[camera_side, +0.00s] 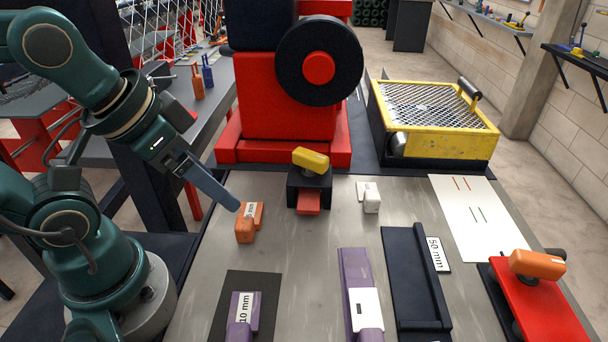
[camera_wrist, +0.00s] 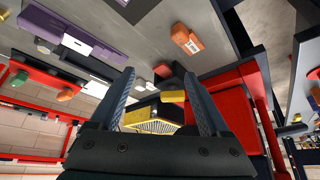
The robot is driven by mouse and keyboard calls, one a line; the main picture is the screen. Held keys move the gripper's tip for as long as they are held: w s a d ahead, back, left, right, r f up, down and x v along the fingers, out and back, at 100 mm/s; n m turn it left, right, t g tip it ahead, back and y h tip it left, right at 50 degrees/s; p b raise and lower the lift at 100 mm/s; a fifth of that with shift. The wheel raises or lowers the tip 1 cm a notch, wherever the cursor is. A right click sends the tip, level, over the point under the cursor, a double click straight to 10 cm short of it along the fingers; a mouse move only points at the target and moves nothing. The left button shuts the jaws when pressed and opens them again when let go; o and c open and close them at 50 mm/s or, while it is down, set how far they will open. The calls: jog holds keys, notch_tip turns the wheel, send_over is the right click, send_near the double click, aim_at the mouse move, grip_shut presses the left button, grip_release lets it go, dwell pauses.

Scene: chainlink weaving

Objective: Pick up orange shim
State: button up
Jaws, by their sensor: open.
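The orange shim (camera_side: 244,231) lies on the grey metal table, left of the black block with the yellow-topped handle. It has a white label on it. It also shows in the wrist view (camera_wrist: 181,34), above and beyond my fingertips. My gripper (camera_side: 237,208) is just above and left of the shim in the side view. In the wrist view my gripper (camera_wrist: 161,74) has its two fingers spread apart with nothing between them. I cannot tell whether a fingertip touches the shim.
A black block with a yellow handle (camera_side: 311,160) stands right of the shim, with a white shim (camera_side: 371,198) beyond. Purple pieces (camera_side: 355,268) and a black angled fixture (camera_side: 405,280) lie nearer the front. A red machine (camera_side: 287,95) stands behind. The table around the shim's front is bare.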

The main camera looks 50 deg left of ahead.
jog(key=m, duration=0.2)
jog(key=m+g, duration=0.5)
jog(key=m, duration=0.2)
send_over(244, 222)
notch_tip(244, 222, down, 8)
jog(key=shift+w+d+r, duration=0.15)
jog(key=shift+s+f+n+g, duration=0.25)
jog(key=shift+f+n+g, duration=0.05)
jog(key=shift+f, duration=2.75)
grip_shut()
